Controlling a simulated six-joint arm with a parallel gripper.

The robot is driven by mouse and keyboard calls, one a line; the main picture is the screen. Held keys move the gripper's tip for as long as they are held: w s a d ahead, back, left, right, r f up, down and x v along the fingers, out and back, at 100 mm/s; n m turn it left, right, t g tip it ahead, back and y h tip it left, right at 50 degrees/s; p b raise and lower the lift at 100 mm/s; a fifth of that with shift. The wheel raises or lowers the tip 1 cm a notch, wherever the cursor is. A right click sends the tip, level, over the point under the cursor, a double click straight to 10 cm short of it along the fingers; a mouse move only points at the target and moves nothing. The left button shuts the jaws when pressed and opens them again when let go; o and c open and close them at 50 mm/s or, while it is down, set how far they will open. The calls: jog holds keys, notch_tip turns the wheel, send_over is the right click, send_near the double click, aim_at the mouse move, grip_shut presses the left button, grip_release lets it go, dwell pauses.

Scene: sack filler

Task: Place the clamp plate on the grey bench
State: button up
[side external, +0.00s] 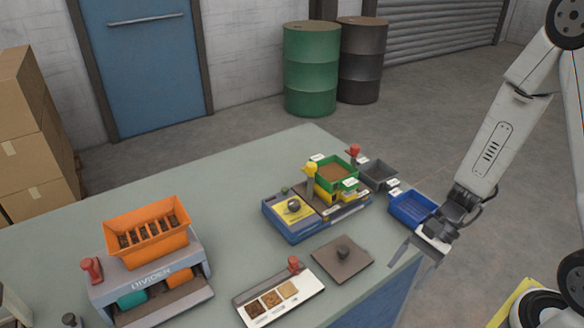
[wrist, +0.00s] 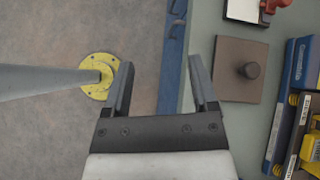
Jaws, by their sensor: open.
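The clamp plate, a brown-grey square plate (side external: 330,264) with a dark round knob on top, lies flat on the grey-green bench (side external: 215,205) near its right front side. In the wrist view the clamp plate (wrist: 232,87) is right of my fingers, its knob fully visible. My gripper (side external: 414,252) is open and empty. It is over the bench's right edge, to the right of the clamp plate and apart from it. In the wrist view my gripper (wrist: 160,65) straddles the bench edge, with floor under the left finger.
A blue bin (side external: 412,208) sits by the bench edge near my gripper. Behind the plate are a blue-and-yellow machine (side external: 290,213) and a green hopper (side external: 345,170). A white sample tray (side external: 280,300) lies in front. An orange-topped divider (side external: 150,265) stands left. The bench's middle is clear.

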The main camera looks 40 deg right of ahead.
jog(key=w+d+r+n+t+h, duration=0.2)
jog(key=w+d+r+n+h, duration=0.2)
jog(key=n+h, duration=0.5)
notch_tip(320, 180, up, 2)
jog(key=n, duration=0.5)
jog(key=shift+w+d+r+n+t, duration=0.15)
jog(key=shift+w+n+t, duration=0.15)
jog(key=shift+n, duration=0.1)
